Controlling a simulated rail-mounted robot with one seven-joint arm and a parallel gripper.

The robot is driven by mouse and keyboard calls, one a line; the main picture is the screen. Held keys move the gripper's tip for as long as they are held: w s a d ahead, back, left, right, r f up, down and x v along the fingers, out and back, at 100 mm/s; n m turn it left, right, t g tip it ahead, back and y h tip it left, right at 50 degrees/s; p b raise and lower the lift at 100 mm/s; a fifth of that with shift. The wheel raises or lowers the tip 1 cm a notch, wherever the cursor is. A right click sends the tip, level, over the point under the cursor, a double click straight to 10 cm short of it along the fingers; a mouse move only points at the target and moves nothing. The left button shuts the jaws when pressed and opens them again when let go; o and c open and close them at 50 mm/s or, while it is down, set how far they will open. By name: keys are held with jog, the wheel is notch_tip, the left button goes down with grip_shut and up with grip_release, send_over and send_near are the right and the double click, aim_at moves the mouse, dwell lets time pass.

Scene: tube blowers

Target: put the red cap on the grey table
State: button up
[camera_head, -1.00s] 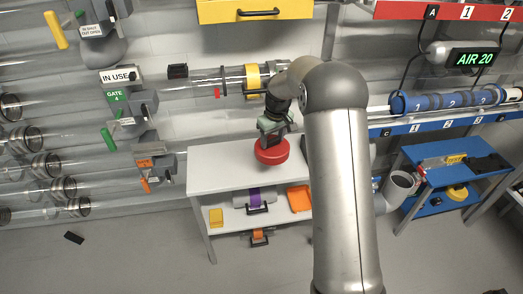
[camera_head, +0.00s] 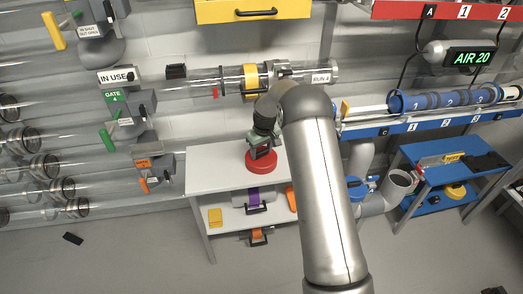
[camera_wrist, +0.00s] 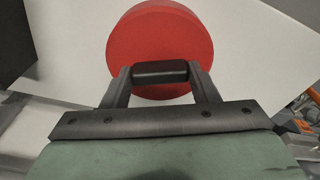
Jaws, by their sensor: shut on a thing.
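The red cap (camera_head: 261,166) is a round disc with a black handle bar (camera_wrist: 160,72) across it. My gripper (camera_head: 263,149) is above the cap, its two fingers shut on this handle. In the wrist view the red disc (camera_wrist: 160,30) fills the top middle, beyond the fingers (camera_wrist: 160,82). The grey table (camera_head: 213,172) has a pale top, and the cap is over its middle part, at or just above the surface. I cannot tell if its underside touches. My arm hides the right part of the table.
The table top left of the cap is bare. A shelf below holds a yellow block (camera_head: 215,217) and a purple-banded item (camera_head: 255,198). A clear tube (camera_head: 205,83) runs along the wall behind. A blue table (camera_head: 455,170) stands at the right.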

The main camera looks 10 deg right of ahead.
aim_at(264, 159)
jog(key=shift+f, duration=0.25)
jog(key=o, duration=1)
jog(key=shift+r, duration=0.1)
notch_tip(264, 159, up, 12)
jog(key=s, duration=0.1)
jog(key=s+r, duration=0.5)
jog(key=s, duration=0.3)
jog(key=s+m, duration=0.1)
jog(key=s, duration=1)
jog(key=s+m, duration=0.2)
jog(key=s, duration=1)
jog(key=s+m+g, duration=0.1)
jog(key=s, duration=1)
jog(key=shift+s+d+r+m+h, duration=0.15)
jog(key=shift+s+r+m+h, duration=0.05)
jog(key=shift+s+m+h, duration=0.1)
